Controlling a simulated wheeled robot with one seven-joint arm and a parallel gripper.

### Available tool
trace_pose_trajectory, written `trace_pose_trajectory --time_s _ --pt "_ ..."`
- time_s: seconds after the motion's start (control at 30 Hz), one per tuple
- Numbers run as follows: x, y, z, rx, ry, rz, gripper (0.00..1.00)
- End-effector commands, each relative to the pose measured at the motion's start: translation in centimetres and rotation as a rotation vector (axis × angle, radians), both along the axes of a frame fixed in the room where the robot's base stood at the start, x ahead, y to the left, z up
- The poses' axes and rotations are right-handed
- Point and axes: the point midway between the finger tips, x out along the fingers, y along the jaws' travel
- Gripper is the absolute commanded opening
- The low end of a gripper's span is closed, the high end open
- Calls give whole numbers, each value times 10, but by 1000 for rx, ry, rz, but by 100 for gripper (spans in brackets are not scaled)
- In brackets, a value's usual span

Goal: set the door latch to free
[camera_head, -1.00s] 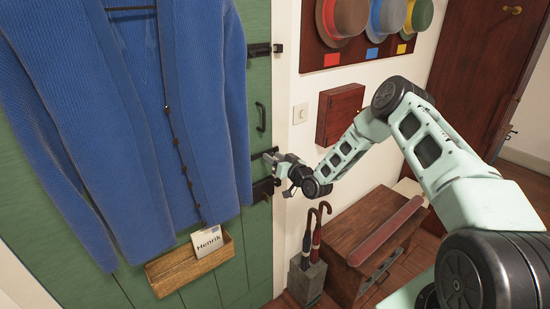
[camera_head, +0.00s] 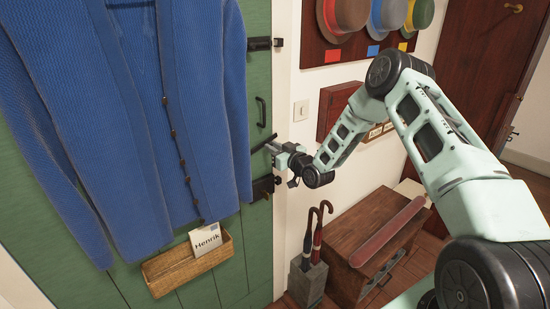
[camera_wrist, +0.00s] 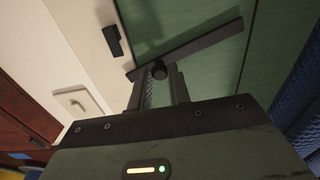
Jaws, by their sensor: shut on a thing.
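The door latch (camera_head: 262,144) is a dark flat bar on the green door (camera_head: 257,80), beside the door's right edge. In the wrist view the bar (camera_wrist: 205,42) is slanted, with a round knob (camera_wrist: 158,71) near one end. That end lies apart from the black catch (camera_wrist: 115,41) on the pale frame. My gripper (camera_head: 277,148) is at the bar's right end. In the wrist view its fingers (camera_wrist: 160,82) are shut on the knob from both sides. The catch is hard to make out behind my gripper in the head view.
A black bolt (camera_head: 265,43), a handle (camera_head: 260,111) and a lower black fitting (camera_head: 265,187) are also on the door. A blue cardigan (camera_head: 120,130) hangs left. A light switch (camera_head: 301,110), red box (camera_head: 335,108), umbrella stand (camera_head: 307,281) and wooden chest (camera_head: 350,235) are right.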

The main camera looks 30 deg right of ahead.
Motion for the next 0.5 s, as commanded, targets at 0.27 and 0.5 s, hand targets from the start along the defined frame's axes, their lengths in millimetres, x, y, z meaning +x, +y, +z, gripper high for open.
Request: trace_pose_trajectory --time_s 0.27,0.5 --pt "-1 7 13 -160 -34 1 0" --pt "-2 10 21 -228 -46 0 0"
